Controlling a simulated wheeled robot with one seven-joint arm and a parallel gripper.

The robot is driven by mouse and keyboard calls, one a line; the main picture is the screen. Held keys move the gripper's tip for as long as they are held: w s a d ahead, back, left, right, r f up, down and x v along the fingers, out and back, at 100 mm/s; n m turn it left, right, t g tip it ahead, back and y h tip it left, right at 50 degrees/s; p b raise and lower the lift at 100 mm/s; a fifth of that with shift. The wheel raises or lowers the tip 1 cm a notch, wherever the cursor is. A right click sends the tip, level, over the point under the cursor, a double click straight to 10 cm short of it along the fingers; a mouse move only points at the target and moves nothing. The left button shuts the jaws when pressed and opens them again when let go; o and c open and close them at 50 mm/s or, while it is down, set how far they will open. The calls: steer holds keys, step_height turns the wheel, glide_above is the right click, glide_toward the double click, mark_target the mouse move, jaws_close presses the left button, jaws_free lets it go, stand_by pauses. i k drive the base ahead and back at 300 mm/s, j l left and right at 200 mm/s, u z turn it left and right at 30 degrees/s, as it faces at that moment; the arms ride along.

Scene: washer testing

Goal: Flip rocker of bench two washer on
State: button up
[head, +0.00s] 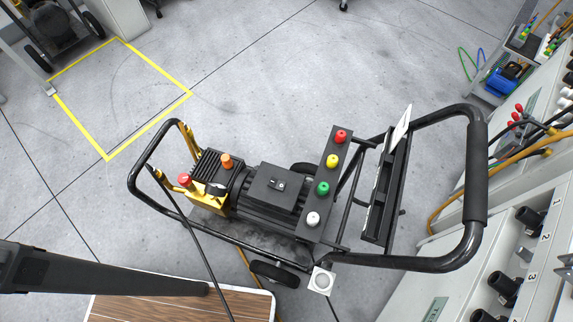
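A pressure washer on a black tube-frame cart stands in the middle of the head view. Its black motor (262,213) carries a flat box on top with a small rocker switch (278,185). The switch is too small to tell which way it is tipped. A yellow pump head (207,200) with a red knob (184,179) and an orange cap (226,160) sits at the motor's left end. A dark panel with red, yellow, green and white caps (323,188) stands right of the motor. No bench number is readable on the washer. My gripper is not in view.
The cart's thick handle (474,180) loops up at the right. Grey cabinets with valves and numbered knobs (505,285) line the right edge. A dark bar (100,275) crosses the lower left above a wooden top (180,308).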

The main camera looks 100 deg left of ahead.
mark_target(274, 184)
steer(key=k+u, duration=0.25)
steer(key=u, duration=0.2)
steer(key=k+j+u, duration=0.1)
steer(key=u, duration=0.35)
steer(key=k+l+u, duration=0.1)
steer(key=l+u, duration=0.25)
steer(key=u, duration=0.15)
steer(key=k+l+u, duration=0.1)
steer(key=l+u, duration=0.2)
steer(key=u, duration=0.2)
steer(key=k+l+u, duration=0.2)
steer(key=u, duration=0.25)
steer(key=k+l, duration=0.35)
steer(key=l, duration=0.1)
